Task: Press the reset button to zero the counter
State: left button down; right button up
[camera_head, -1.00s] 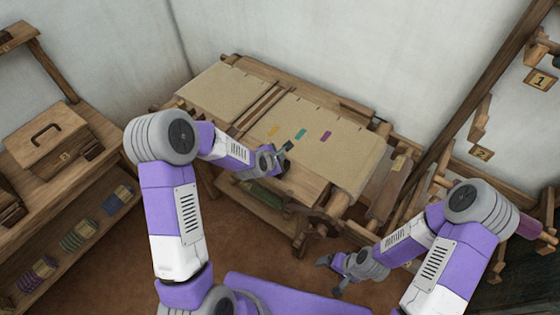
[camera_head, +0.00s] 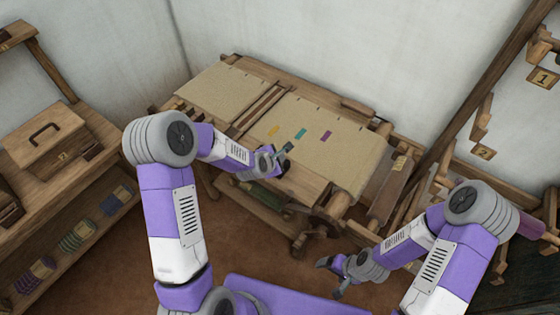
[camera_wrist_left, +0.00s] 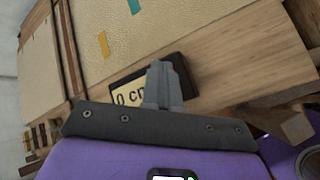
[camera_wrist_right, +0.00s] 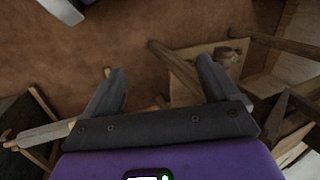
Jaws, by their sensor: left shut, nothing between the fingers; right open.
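The counter (camera_wrist_left: 128,97) is a dark box with a pale face, on the loom's front wooden board in the left wrist view. Its face reads "0 cm" as far as it shows; the rest is behind my left gripper (camera_wrist_left: 162,65). That gripper is shut and empty, with its fingertips over the counter's box. I cannot make out the reset button, nor tell whether the fingertips touch it. In the head view my left gripper (camera_head: 284,152) is at the loom's front edge and hides the counter. My right gripper (camera_wrist_right: 162,80) is open and empty, low in front of the loom.
The loom carries beige cloth (camera_head: 335,157) with orange, teal and purple patches. A shelf unit at left holds a wooden box (camera_head: 45,142) with a handle. Wooden pegs and a slanted beam (camera_head: 490,87) stand at right. Brown floor lies before the loom.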

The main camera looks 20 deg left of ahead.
pick_arm(q)
jog(key=shift+f, duration=0.15)
dwell(0.3)
jog(key=shift+r+p, duration=0.45)
jog(key=shift+r, duration=0.6)
notch_tip(320, 180, up, 5)
jog(key=p, duration=0.3)
jog(key=shift+s+f, duration=0.1)
dwell(0.5)
